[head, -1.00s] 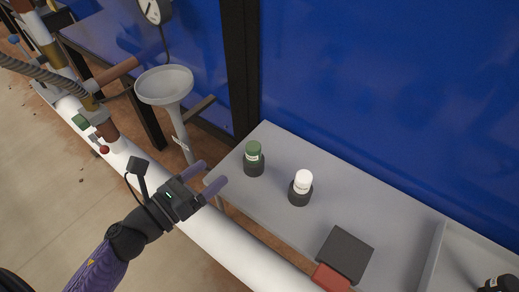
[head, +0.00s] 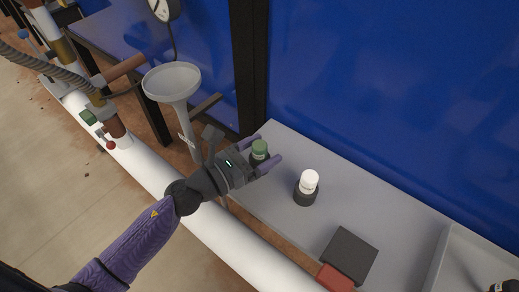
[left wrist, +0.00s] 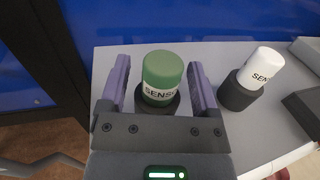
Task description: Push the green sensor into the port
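The green sensor (head: 259,149), a green cylinder with a white "SENS…" label, stands in a dark round holder on the grey table. It also shows in the left wrist view (left wrist: 161,72). My left gripper (head: 263,149) is open, with one purple finger on each side of the sensor. In the left wrist view the fingers (left wrist: 160,80) stand apart from the sensor, with gaps visible on both sides. The lower part of the sensor and much of its holder are hidden by my gripper. No port can be clearly identified. My right gripper is not in view.
A white sensor (head: 309,180) in a dark holder stands just right of the green one. A dark box (head: 349,255) and a red block (head: 334,279) lie nearer the front. A grey funnel (head: 172,82) stands to the left, and a white pipe (head: 224,222) runs along the table's front.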

